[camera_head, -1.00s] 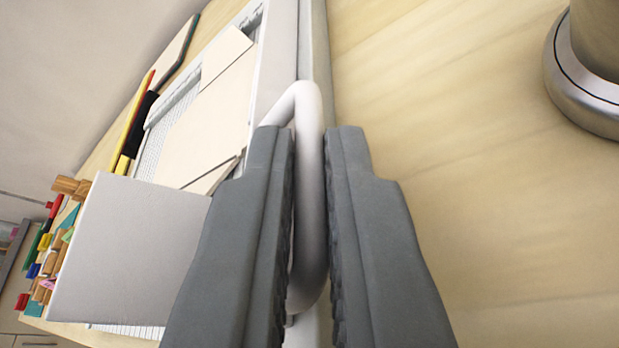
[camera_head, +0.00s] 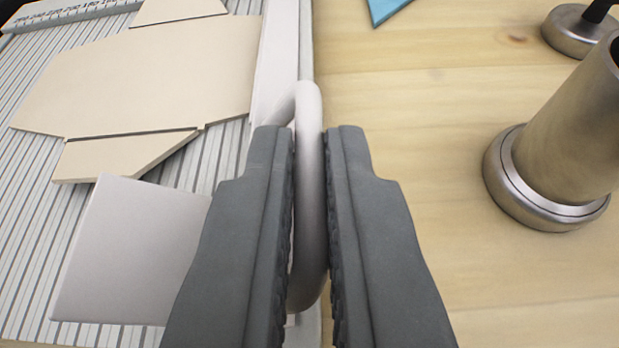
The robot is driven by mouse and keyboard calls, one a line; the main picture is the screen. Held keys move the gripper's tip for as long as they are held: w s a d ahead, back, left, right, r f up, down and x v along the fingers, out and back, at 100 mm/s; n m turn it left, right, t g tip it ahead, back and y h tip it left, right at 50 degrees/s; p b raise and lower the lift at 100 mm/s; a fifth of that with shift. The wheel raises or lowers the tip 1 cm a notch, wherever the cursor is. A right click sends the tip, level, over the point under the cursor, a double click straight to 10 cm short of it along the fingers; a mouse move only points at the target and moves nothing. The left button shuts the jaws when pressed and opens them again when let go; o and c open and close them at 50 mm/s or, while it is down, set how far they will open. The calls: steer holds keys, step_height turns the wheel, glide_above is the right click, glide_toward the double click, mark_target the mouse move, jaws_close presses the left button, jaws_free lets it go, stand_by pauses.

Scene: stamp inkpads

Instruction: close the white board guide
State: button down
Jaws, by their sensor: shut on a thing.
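The white board guide (camera_head: 277,75) is a long white bar along the right side of a ribbed white board (camera_head: 30,175). A white loop handle (camera_head: 309,150) stands on the guide's near part. My gripper (camera_head: 310,160) is shut on this handle, one dark grey finger on each side. The fingers hide the lower part of the guide and some of the board. The guide appears low and close to the board, but I cannot tell whether it touches it.
Beige card pieces (camera_head: 165,75) lie on the board, with a plain pale grey flat piece (camera_head: 130,250) nearer me. A ruler edge (camera_head: 70,12) runs along the far side. A metal cylinder with a round base (camera_head: 545,170) stands right. A blue piece (camera_head: 385,8) lies far off. Wooden tabletop between is clear.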

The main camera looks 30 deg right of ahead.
steer(key=shift+w+a+n+g+h, duration=0.2)
steer(key=shift+a+n+h, duration=0.15)
steer(key=shift+n, duration=0.25)
steer(key=shift+w+a+n+g+h, duration=0.2)
steer(key=shift+n+h, duration=0.15)
steer(key=shift+n, duration=0.25)
steer(key=shift+w+a+f+n+g+h, duration=0.1)
steer(key=shift+w+a+n+g+h, duration=0.15)
steer(key=shift+n+h, duration=0.35)
steer(key=shift+w+a+f+n+g+h, duration=0.15)
steer(key=shift+a+n+h, duration=0.2)
steer(key=shift+n, duration=0.55)
steer(key=c, duration=1.5)
jaws_free()
steer(key=shift+c, duration=0.2)
steer(key=shift+r, duration=0.1)
steer(key=shift+s, duration=0.1)
steer(key=v, duration=1.7)
steer(key=shift+a, duration=0.15)
